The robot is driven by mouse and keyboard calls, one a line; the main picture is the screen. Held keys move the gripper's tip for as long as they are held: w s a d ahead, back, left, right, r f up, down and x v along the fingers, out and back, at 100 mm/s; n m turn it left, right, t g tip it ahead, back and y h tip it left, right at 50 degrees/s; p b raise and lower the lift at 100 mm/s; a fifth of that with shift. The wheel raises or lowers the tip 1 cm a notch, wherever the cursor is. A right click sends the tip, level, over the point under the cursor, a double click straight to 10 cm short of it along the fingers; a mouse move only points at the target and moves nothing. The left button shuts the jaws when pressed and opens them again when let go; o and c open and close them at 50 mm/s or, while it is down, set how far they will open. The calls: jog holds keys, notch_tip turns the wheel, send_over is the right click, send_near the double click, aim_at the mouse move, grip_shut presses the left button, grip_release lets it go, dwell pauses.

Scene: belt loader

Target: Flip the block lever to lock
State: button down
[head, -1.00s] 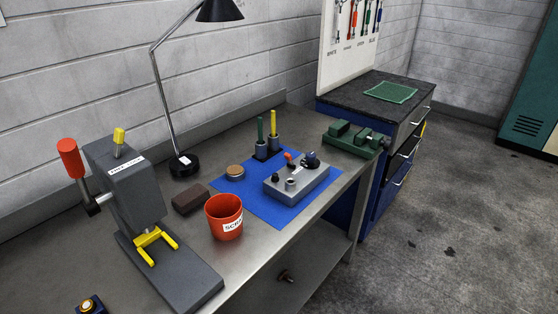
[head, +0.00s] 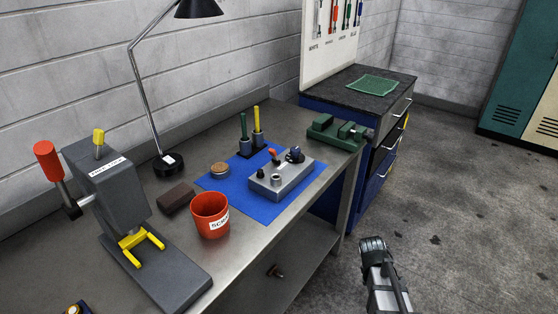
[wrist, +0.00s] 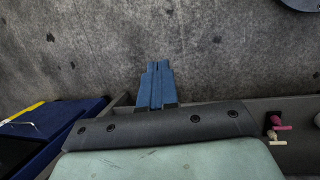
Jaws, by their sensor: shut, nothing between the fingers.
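A grey block (head: 292,183) lies on the blue mat (head: 237,196) on the workbench. A small orange-tipped lever (head: 274,153) stands on its far side, leaning a little left; any lock marking is too small to read. A dark blue fitting (head: 295,155), a black knob and a metal ring also sit on its top. My gripper (wrist: 156,75) shows in the wrist view with its fingers together and empty, over the grey floor. It is apart from the block. In the head view part of my arm (head: 383,280) is at the lower right, off the bench.
An orange-red bin (head: 210,217) and a brown block (head: 175,197) stand left of the mat. A grey press (head: 110,190) is farther left. Two upright tools in a holder and a green vise (head: 337,131) are behind. Open floor lies right of the bench.

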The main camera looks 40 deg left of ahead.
jog(key=a+r+n+t+y, duration=0.1)
jog(key=a+r+n+t, duration=0.1)
jog(key=a+r, duration=0.7)
jog(key=a+r+n+t, duration=0.2)
jog(key=a+r+n, duration=0.3)
jog(key=a+r, duration=0.4)
jog(key=s+a+r+n+t+y, duration=0.1)
jog(key=a+r+n, duration=0.3)
jog(key=a+r, duration=0.6)
notch_tip(320, 180, up, 5)
jog(key=shift+s+r+t+y, duration=0.1)
jog(key=shift+t+y, duration=0.2)
jog(key=shift+t, duration=0.3)
jog(key=s+a+r+n+t, duration=0.3)
jog(key=s+a+n+t, duration=0.2)
jog(key=s+a, duration=1)
jog(key=a+n, duration=0.1)
jog(key=n, duration=0.1)
jog(key=shift+n+t, duration=0.3)
jog(key=shift+t, duration=0.1)
jog(key=shift+a+r, duration=0.1)
